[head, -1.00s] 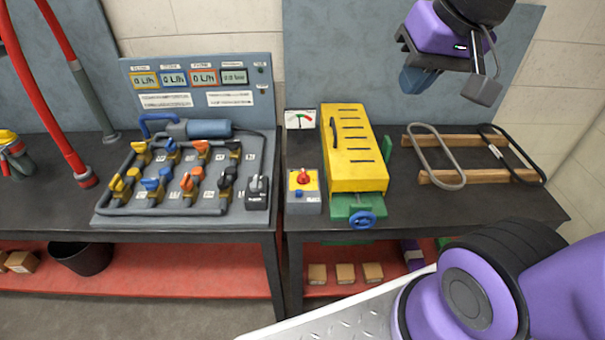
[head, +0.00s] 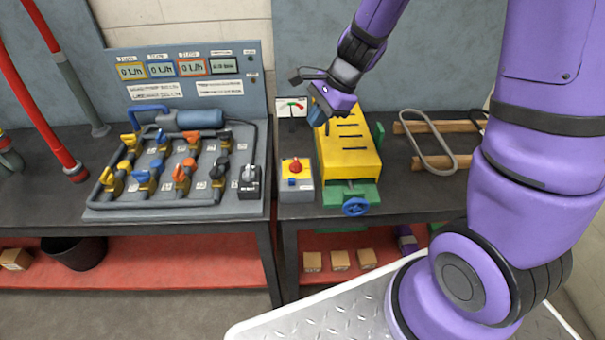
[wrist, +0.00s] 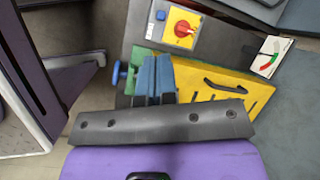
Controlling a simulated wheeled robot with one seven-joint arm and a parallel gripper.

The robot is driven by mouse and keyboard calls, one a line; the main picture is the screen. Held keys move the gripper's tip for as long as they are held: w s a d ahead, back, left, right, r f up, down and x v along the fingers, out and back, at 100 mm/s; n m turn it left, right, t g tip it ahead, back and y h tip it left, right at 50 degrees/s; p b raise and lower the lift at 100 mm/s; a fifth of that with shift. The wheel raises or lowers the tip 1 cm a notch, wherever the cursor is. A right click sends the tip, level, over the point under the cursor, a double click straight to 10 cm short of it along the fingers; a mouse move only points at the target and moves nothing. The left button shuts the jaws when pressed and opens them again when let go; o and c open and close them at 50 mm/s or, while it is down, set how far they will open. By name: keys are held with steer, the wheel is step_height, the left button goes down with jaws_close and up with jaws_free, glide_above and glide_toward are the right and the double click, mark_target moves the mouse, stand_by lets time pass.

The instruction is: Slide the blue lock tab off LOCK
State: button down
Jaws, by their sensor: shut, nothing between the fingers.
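The control box (head: 297,189) has a yellow plate, a red knob and a small blue tab (head: 292,183) low on its front. The word LOCK is too small to read. In the wrist view the box (wrist: 200,44) is at the top, with the red knob and the blue tab (wrist: 161,15) in sight. My gripper (head: 317,114) is shut and empty, above the back left of the yellow machine, up and behind the box. Its blue fingers (wrist: 154,78) point toward the machine's green end in the wrist view, apart from the tab.
The yellow machine (head: 349,158) with a blue handwheel (head: 356,206) stands right of the box. A gauge (head: 291,107) is behind the box. A valve board (head: 170,185) lies to the left. Looped belts (head: 430,140) lie on wooden bars at the right.

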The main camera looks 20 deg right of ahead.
mark_target(291, 180)
steer(key=w+f+m, duration=0.1)
steer(key=f+m, duration=0.1)
steer(key=f, duration=0.4)
steer(key=w+a+f+m, duration=0.1)
steer(key=f, duration=0.6)
steer(key=w+a+f+m, duration=0.1)
steer(key=f+m, duration=0.1)
steer(key=f, duration=0.5)
steer(key=shift+w+a+f+m+g+h, duration=0.15)
steer(key=shift+w+f+m+g+h, duration=0.05)
steer(key=shift+m+g+h, duration=0.1)
steer(key=shift+a, duration=0.1)
steer(key=shift+w+a, duration=0.15)
steer(key=shift+a, duration=0.35)
steer(key=shift+w+a, duration=0.15)
steer(key=shift+a, duration=0.35)
steer(key=shift+a+r, duration=0.1)
